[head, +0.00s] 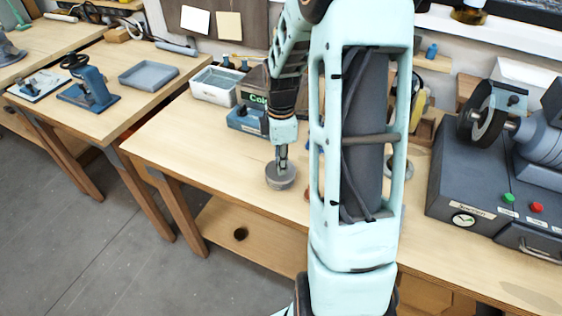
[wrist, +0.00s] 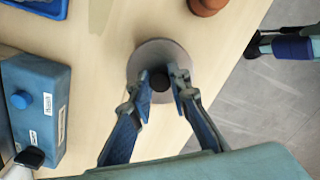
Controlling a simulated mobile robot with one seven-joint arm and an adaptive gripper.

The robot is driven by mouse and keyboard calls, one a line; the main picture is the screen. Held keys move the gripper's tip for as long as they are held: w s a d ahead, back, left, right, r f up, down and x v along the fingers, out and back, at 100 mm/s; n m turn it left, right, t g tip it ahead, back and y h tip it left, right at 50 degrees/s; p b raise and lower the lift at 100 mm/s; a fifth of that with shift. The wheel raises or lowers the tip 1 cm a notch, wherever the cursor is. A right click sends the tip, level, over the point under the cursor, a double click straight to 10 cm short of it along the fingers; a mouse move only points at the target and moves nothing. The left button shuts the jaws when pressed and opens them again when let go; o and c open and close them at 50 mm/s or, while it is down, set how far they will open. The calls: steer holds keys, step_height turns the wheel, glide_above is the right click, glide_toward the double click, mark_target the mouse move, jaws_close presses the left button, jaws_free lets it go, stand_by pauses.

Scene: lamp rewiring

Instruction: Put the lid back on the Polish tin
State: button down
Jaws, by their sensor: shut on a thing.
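My gripper (head: 282,160) points down over the near part of the middle bench. In the wrist view its two fingers (wrist: 160,84) are closed on the dark knob of a round grey lid (wrist: 146,59). In the head view a short grey round body (head: 281,178) shows right under the fingers, close to the bench top. I cannot tell the lid from the Polish tin there, nor whether the lid is seated or held just above. The lid hides whatever is beneath it in the wrist view.
A blue box (wrist: 36,105) with a knob and labels stands left in the wrist view. A reddish-brown round thing (wrist: 207,5) is at the top edge. A grinder (head: 490,118) is at the right. Bench around the lid is clear.

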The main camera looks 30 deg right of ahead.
steer(key=c, duration=1.8)
jaws_free()
step_height(320, 180, up, 13)
